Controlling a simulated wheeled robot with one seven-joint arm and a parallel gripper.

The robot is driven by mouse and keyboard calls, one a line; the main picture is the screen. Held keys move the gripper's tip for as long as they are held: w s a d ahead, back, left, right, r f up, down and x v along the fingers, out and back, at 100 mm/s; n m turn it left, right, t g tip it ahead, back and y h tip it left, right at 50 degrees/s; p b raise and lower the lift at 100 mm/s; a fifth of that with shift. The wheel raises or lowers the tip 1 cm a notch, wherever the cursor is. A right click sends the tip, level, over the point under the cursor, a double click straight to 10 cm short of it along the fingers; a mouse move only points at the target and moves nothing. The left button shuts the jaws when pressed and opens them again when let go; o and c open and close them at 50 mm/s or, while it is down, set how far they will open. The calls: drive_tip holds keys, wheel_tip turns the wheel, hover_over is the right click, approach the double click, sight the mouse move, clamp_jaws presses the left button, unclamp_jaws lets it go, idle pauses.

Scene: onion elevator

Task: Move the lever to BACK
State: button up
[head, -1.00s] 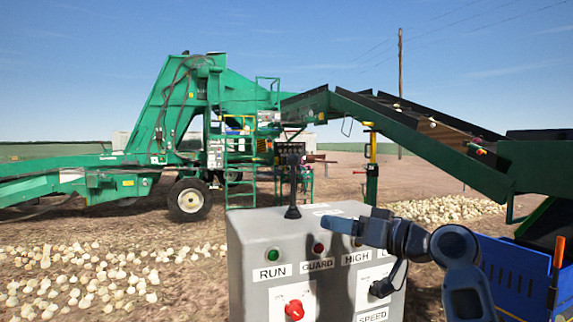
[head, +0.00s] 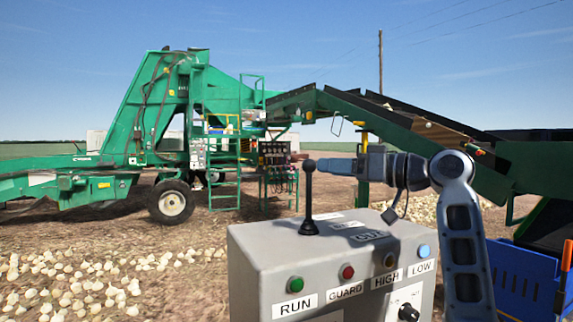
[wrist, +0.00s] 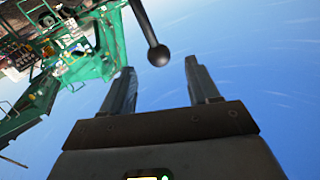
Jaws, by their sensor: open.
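The lever (head: 309,200) is a thin black rod with a ball knob, standing about upright from a round base on top of the grey control box (head: 285,250). My gripper (head: 325,167) points left at knob height, its tips close to the right of the knob. In the wrist view the knob (wrist: 158,55) shows just beyond and between the two open fingertips (wrist: 160,75). The fingers hold nothing, and I see no contact. Small labels lie on the box top to the right of the lever base; I cannot read them surely.
The box front has a green RUN button (head: 295,284), a red GUARD button (head: 347,272), an amber HIGH one (head: 389,260) and a blue LOW one (head: 424,250). A blue bin (head: 515,280) stands right. Green conveyor machinery (head: 180,110) stands behind.

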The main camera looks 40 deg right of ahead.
drive_tip(key=p+x, duration=0.2)
drive_tip(key=x, duration=0.6)
drive_tip(key=shift+w, duration=0.35)
drive_tip(key=shift+c, duration=0.3)
clamp_jaws()
